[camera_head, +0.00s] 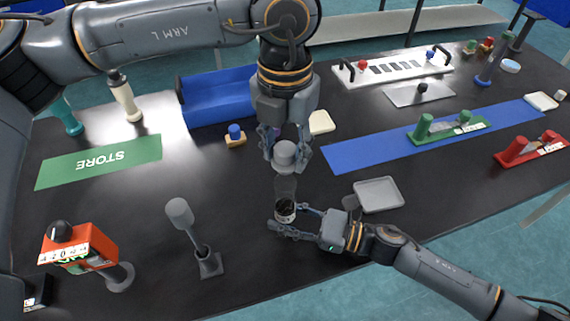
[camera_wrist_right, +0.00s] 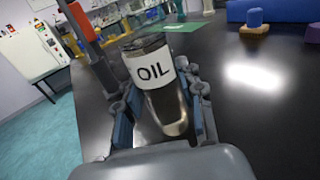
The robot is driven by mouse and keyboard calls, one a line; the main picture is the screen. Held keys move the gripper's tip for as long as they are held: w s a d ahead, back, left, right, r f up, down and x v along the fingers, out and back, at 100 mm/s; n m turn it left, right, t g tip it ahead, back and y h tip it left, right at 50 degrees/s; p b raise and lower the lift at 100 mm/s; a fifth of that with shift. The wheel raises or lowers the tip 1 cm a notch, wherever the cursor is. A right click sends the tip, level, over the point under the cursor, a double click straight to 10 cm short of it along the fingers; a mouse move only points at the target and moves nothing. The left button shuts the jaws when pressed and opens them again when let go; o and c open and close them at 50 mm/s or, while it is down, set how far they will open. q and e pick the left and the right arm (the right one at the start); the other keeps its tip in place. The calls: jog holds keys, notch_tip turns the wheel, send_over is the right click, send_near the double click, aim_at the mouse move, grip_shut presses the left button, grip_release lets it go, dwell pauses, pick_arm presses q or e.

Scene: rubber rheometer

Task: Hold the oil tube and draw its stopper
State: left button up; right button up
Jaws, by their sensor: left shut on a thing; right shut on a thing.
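My left gripper (camera_head: 287,160) points down and is shut on the grey stopper (camera_head: 285,156). The oil tube (camera_head: 285,211) is below it, with a dark top and a white label. In the right wrist view, the tube (camera_wrist_right: 152,75) leans slightly, its label reads OIL, and its lower part is clear. My right gripper (camera_head: 292,219) is shut on the tube from the right, its fingers on both sides. No stopper shows on the tube's top in the right wrist view. In the head view, a faint pale shape lies between stopper and tube; I cannot tell what it is.
A grey tray (camera_head: 378,195) lies right of the tube. A small block with a blue knob (camera_head: 236,140) and a blue rack (camera_head: 218,98) are behind.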

aim_at(285, 147)
pick_arm(q)
jog(key=shift+r, duration=4.75)
pick_arm(e)
jog(key=o, duration=1.3)
